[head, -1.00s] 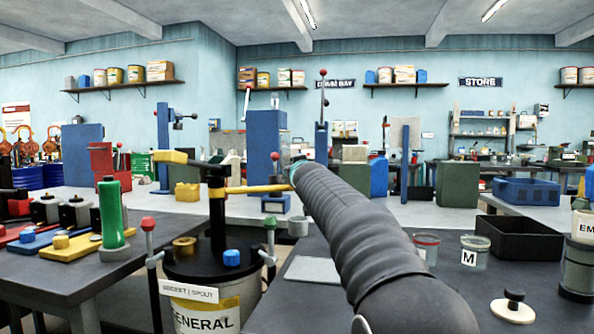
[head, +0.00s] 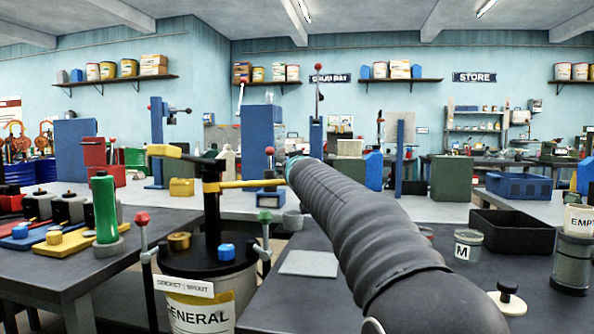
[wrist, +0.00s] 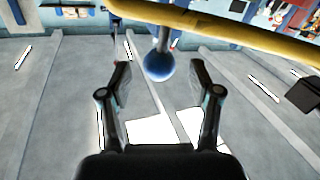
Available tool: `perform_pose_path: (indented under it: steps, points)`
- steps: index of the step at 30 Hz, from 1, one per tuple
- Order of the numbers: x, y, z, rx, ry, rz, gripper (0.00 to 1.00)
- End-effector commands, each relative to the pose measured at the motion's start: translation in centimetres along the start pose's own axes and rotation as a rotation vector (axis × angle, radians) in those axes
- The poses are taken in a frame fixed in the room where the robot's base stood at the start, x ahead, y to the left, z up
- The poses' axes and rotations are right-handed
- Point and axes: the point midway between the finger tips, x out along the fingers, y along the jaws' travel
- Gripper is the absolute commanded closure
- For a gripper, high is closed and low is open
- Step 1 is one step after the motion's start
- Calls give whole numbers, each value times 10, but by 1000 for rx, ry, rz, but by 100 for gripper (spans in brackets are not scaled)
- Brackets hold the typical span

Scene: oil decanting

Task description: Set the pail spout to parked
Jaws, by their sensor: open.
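The general pail (head: 232,298) stands at lower left in the head view, with a black lid and a "GENERAL" label. A black post rises from the lid, and the yellow spout (head: 245,184) reaches right from it to the end of my arm. In the wrist view the spout (wrist: 235,28) crosses the top. A blue ball knob (wrist: 159,66) on a short rod shows close to the spout, between and just beyond the fingertips. My gripper (wrist: 160,78) is open; contact with the knob cannot be told. In the head view my arm hides the gripper and knob.
Two levers with a red knob (head: 141,218) and a green knob (head: 265,216) flank the pail. A grey plate (head: 309,263), a jar marked M (head: 468,250) and a black tray (head: 512,234) lie on the right bench. A green cylinder (head: 104,208) stands on the left bench.

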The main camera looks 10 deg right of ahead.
Motion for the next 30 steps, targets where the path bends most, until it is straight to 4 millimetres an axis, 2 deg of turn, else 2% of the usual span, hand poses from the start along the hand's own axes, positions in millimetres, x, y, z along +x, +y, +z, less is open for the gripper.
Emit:
perform_pose_path:
  steps: [21, 30]
  points:
    - [-77, 0, 0, -1, -1, 0, 37]
    - [-87, -1, 1, 0, -1, -1, 37]
